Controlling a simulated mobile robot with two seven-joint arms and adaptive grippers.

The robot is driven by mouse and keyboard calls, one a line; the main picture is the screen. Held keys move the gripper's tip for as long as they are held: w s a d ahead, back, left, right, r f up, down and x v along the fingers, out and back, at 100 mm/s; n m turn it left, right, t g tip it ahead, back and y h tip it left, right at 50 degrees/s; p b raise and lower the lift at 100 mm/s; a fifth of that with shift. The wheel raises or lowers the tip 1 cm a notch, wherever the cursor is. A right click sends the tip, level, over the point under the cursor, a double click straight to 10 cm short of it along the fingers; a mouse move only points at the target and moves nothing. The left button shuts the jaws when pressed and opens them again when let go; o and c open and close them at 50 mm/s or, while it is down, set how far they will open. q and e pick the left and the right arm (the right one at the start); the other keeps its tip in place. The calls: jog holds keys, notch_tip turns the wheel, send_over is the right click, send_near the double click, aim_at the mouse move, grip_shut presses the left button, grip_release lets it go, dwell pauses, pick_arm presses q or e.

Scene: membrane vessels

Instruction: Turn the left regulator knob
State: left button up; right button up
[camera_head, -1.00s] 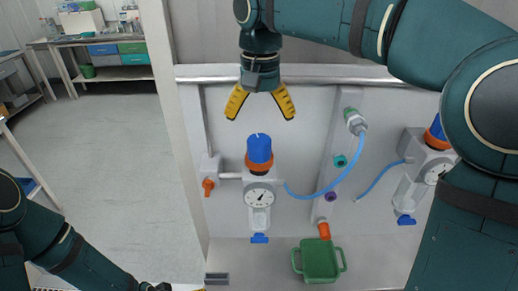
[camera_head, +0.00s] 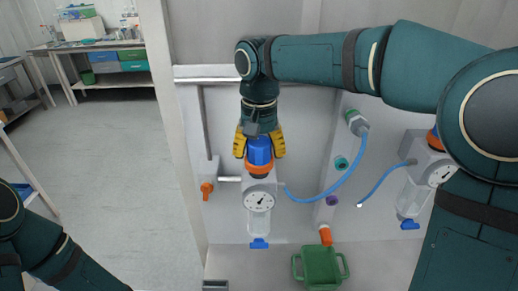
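The left regulator knob (camera_head: 259,150) is a blue cap with an orange collar on top of the left regulator, with a round dial gauge (camera_head: 260,200) below it. My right gripper (camera_head: 259,155) is above the knob, with one yellow finger on each side of it. The fingers are close to the knob's sides; whether they press on it cannot be told. The knob's top is partly hidden by the gripper. My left arm shows at the lower left, but its gripper is out of view.
A second regulator (camera_head: 425,175) stands at the right, partly covered by my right arm. Blue hoses (camera_head: 340,185) run from the fittings. An orange valve handle (camera_head: 207,188) is left of the left regulator. A green container (camera_head: 320,268) stands below.

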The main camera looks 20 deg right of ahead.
jog(key=c, duration=0.5)
jog(key=shift+c, duration=0.2)
jog(key=n+p, duration=0.1)
jog(key=n, duration=0.1)
jog(key=n+p, duration=0.1)
jog(key=shift+r+n+p, duration=0.2)
jog(key=shift+n+p, duration=0.15)
jog(key=shift+n, duration=0.05)
jog(key=shift+d+n+p, duration=0.1)
jog(key=shift+n+p, duration=0.45)
jog(key=shift+n, duration=0.45)
jog(key=n+p, duration=0.2)
jog(key=n, duration=0.2)
jog(key=shift+w+f+n+p, duration=0.1)
jog(key=shift+n+p, duration=0.95)
jog(key=shift+n, duration=1.05)
